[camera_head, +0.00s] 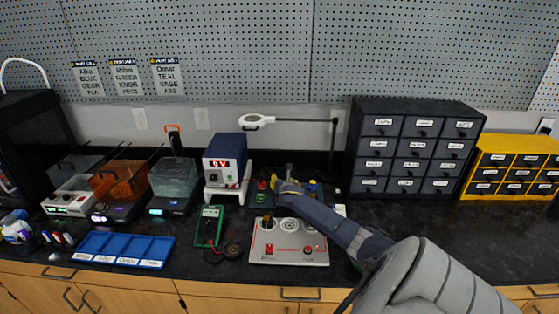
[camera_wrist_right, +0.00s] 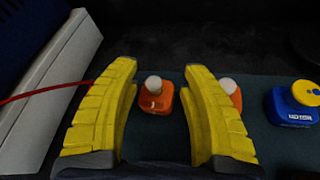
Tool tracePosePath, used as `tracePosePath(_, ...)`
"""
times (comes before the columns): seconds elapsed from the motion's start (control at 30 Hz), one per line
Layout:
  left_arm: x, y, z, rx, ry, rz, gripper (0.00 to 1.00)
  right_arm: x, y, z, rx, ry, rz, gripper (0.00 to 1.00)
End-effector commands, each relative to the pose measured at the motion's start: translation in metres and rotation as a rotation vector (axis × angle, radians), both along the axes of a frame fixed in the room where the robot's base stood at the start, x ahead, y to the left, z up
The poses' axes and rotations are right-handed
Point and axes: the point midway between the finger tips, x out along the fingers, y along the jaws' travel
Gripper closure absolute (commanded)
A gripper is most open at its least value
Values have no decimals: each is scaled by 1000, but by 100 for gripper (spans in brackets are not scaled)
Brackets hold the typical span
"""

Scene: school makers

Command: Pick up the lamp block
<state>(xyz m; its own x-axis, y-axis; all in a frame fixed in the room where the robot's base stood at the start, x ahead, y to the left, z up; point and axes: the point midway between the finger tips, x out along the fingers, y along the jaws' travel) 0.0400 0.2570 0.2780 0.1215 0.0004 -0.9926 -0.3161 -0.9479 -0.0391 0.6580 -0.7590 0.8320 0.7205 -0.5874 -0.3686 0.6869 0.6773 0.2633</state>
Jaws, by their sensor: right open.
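My right gripper (camera_head: 284,186) reaches over the dark green mat (camera_head: 258,199) at the back of the bench. In the right wrist view its yellow fingers (camera_wrist_right: 160,100) are apart with nothing held. An orange block with a white bulb-like top, seemingly a lamp block (camera_wrist_right: 156,100), shows between the fingers, nearer the left one. A second similar orange block (camera_wrist_right: 236,96) is partly hidden behind the right finger. In the head view the gripper hides most of this spot. My left gripper is not in view.
A blue block with a yellow disc (camera_wrist_right: 294,106) stands to the right. A power supply (camera_head: 226,165) with a red lead is left of the mat. A grey panel with knobs (camera_head: 289,255) lies in front. A black drawer cabinet (camera_head: 412,150) stands to the right.

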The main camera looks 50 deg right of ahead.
Motion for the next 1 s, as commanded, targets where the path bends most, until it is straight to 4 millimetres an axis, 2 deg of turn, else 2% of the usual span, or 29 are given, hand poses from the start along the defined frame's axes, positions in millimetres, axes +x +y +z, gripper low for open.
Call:
tracePosePath(0.33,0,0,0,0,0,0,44,1,-1,-1,0,1,1,55)
tracePosePath(0.7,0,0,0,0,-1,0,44,1,0,-2,1,2,1,98)
tracePosePath(1.0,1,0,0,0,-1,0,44,1,0,-3,1,3,1,100)
